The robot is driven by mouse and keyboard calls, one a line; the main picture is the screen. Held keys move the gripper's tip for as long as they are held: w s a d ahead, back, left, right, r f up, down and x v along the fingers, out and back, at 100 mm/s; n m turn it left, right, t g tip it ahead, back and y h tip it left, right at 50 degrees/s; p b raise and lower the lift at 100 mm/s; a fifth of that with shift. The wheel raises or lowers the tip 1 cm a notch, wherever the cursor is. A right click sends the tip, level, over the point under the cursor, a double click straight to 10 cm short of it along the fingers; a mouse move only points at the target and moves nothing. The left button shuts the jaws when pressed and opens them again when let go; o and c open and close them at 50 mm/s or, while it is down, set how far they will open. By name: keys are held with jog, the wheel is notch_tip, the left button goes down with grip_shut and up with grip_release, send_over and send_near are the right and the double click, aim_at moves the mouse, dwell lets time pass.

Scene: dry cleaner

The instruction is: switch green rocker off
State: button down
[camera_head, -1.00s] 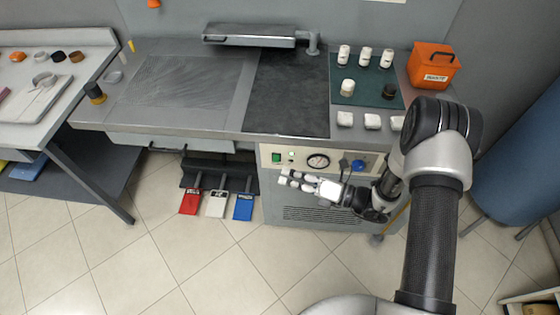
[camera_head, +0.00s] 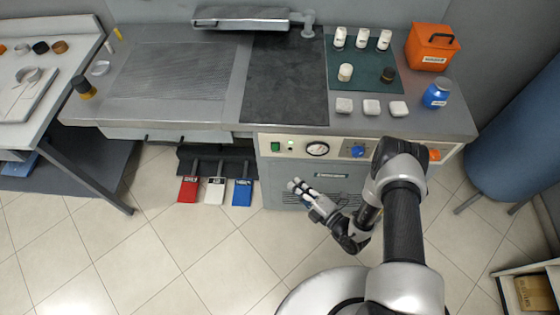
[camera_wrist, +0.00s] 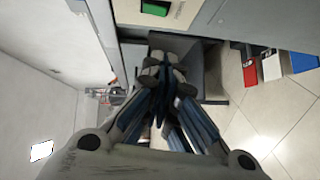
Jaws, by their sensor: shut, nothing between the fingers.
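The green rocker (camera_head: 275,147) is on the left end of the pale control panel (camera_head: 335,157) at the front of the work table. In the wrist view the green rocker (camera_wrist: 155,8) shows at the top edge, beyond the fingertips. Which way it is tipped is too small to tell. My gripper (camera_head: 295,186) is below the panel and a little right of the rocker, in front of the grey cabinet, apart from the rocker. The fingers are shut and empty; in the wrist view my gripper (camera_wrist: 162,68) points up toward the panel.
The panel also carries a small light (camera_head: 290,146), a round gauge (camera_head: 317,149) and a blue knob (camera_head: 358,152). Red (camera_head: 188,189), white (camera_head: 215,190) and blue (camera_head: 242,192) pedals stand on the floor at left. Tiled floor in front is free.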

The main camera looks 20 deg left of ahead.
aim_at(275, 147)
jog(key=w+d+b+x, duration=0.1)
jog(key=w+b+x, duration=0.1)
jog(key=x, duration=1.1)
jog(key=shift+w+d+b, duration=0.2)
jog(key=shift+d+b, duration=0.1)
jog(key=shift+b, duration=0.15)
jog(key=shift+d+f, duration=0.1)
